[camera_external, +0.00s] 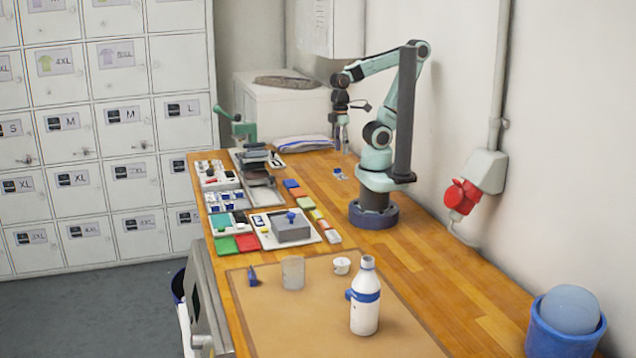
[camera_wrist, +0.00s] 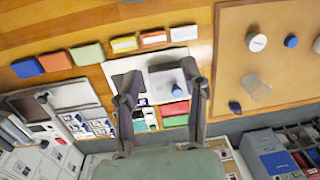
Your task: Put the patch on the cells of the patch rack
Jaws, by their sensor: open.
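Small blue-and-white pieces, which look like the patch (camera_external: 339,173), lie on the wood near my arm's base. A bit of blue at the top edge of the wrist view may be the same. A white rack with blue-and-white pieces in its cells (camera_external: 222,201), likely the patch rack, sits at the bench's left edge; it seems to show in the wrist view (camera_wrist: 97,124). Its cells are too small to read. My gripper (camera_external: 341,146) points down above the bench, near the loose pieces. In the wrist view my gripper (camera_wrist: 160,72) is open with nothing between its fingers.
A green press (camera_external: 240,128) stands beyond the racks. A grey block with a blue knob (camera_external: 291,228) sits on a white plate beside a row of coloured blocks (camera_external: 305,203). A bottle (camera_external: 365,300), cup (camera_external: 342,265) and grey cylinder (camera_external: 293,272) stand on the brown mat.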

